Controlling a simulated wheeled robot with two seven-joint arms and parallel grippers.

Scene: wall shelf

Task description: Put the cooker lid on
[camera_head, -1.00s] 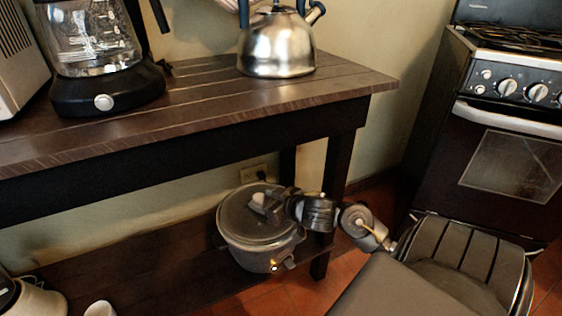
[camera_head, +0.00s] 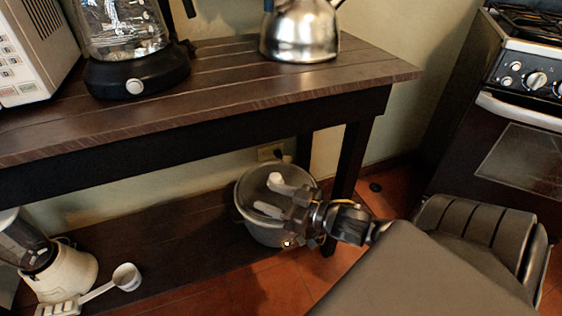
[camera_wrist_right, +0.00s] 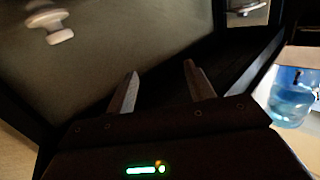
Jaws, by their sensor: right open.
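The cooker (camera_head: 262,232) stands on the low shelf under the table in the head view, with a small light on its front. A grey, see-through lid (camera_head: 252,189) with a pale knob (camera_head: 278,183) lies over its top; I cannot tell whether it is fully seated. My right gripper (camera_head: 284,201) is at the lid's right side, close to the knob, and partly overlaps the lid. In the right wrist view the right gripper (camera_wrist_right: 160,70) is open with nothing between its fingers. A pale knob (camera_wrist_right: 58,28) shows there, away from the fingers. My left gripper is out of view.
A table leg (camera_head: 352,160) stands close behind the gripper. Shelf room is free left of the cooker.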

